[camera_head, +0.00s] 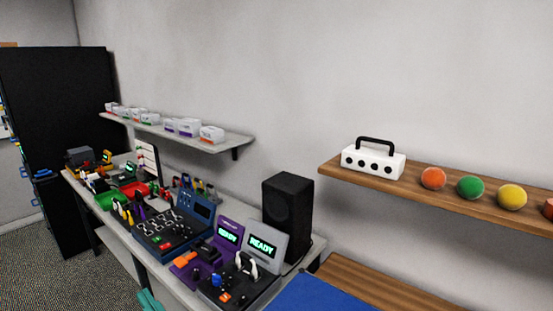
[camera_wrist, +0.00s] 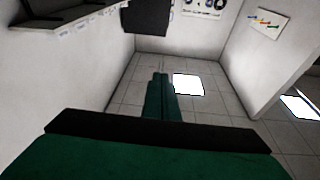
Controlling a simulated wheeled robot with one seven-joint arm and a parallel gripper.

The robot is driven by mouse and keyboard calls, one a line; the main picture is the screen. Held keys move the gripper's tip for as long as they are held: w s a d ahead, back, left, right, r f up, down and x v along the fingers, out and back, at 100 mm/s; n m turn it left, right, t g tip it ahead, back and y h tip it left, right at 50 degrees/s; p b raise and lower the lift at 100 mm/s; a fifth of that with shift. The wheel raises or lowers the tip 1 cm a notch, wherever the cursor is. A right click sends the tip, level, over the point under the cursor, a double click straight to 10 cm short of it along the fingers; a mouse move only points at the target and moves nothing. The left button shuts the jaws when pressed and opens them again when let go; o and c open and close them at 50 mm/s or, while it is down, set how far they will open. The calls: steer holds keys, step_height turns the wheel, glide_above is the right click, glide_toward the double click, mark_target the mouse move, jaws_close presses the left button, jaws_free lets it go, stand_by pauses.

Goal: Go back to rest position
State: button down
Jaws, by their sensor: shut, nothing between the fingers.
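My gripper (camera_wrist: 160,80) shows in the wrist view as two dark green fingers pressed together, with nothing between them. It hangs in free air, and grey floor tiles show beyond its tips. The broad dark green part at the bottom of the wrist view is my own. In the head view, the workbench (camera_head: 115,238) stands at the left with its cable devices, well apart from what the wrist view shows.
A black speaker (camera_head: 288,215) stands at the bench's right end. A wall shelf (camera_head: 225,145) holds several small boxes. A wooden shelf (camera_head: 320,168) holds a white box with a handle (camera_head: 373,162) and several coloured balls. A black cabinet (camera_head: 60,110) stands far left.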

steer(key=s+d+f+m+t+h, duration=0.2)
steer(key=s+d+f+m+h, duration=0.2)
steer(key=d+f+m+h, duration=0.45)
steer(key=s+d+f+m+t+h, duration=0.2)
steer(key=s+d+f+m+h, duration=0.25)
steer(key=f, duration=0.75)
steer(key=s+d+f+n+h, duration=0.1)
steer(key=s+d+f, duration=0.1)
steer(key=s+d, duration=0.2)
steer(key=s+d+f+n+g+h, duration=0.1)
steer(key=s+d, duration=0.4)
steer(key=s, duration=0.6)
steer(key=s+d+f+n+g+h, duration=0.1)
steer(key=s+d+f, duration=0.3)
steer(key=s, duration=0.4)
steer(key=shift+d+n, duration=0.3)
